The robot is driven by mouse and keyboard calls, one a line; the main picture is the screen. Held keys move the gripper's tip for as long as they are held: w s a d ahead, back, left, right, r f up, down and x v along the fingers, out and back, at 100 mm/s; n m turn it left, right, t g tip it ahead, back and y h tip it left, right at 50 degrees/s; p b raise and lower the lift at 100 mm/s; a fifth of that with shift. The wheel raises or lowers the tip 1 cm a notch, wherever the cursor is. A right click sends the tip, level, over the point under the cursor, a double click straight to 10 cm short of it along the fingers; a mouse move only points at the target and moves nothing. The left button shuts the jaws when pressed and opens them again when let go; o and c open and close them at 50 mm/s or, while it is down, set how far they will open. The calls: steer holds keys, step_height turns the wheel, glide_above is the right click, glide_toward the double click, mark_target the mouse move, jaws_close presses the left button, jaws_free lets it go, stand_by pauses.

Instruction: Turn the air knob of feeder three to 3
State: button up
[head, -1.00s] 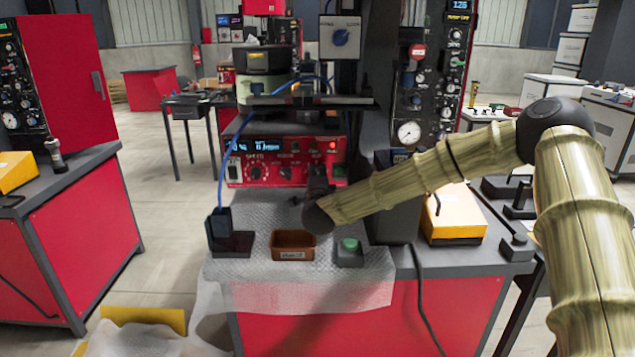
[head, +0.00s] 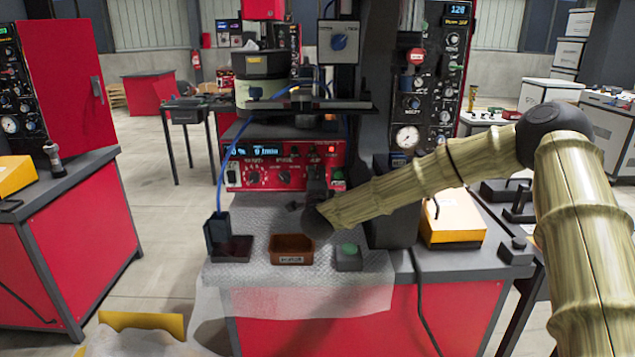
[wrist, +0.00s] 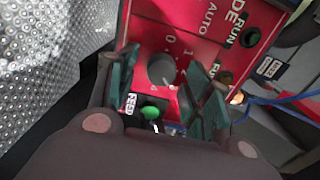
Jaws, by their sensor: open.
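The feeder's red control box (head: 240,150) stands at the back of the bench, with a lit display and a row of knobs. In the wrist view its red panel (wrist: 190,42) fills the upper middle. A round grey knob (wrist: 161,69) sits there, with digits such as 0, 1 and 4 printed around it. My gripper (wrist: 165,76) is open, its two dark green fingers on either side of the knob. I cannot tell whether they touch it, nor read its setting. In the head view my gripper (head: 316,182) is in front of the box's right part and hides some of it.
A green button (wrist: 150,112) labelled FEED is close below the knob, between the fingers. On the bench mat stand a brown tray (head: 291,259), a dark holder (head: 230,247) and a green-button box (head: 348,257). A dark column (head: 376,120) rises right of the box.

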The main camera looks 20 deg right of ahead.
steer(key=v, duration=1.1)
steer(key=shift+s, duration=0.35)
steer(key=shift+a, duration=0.1)
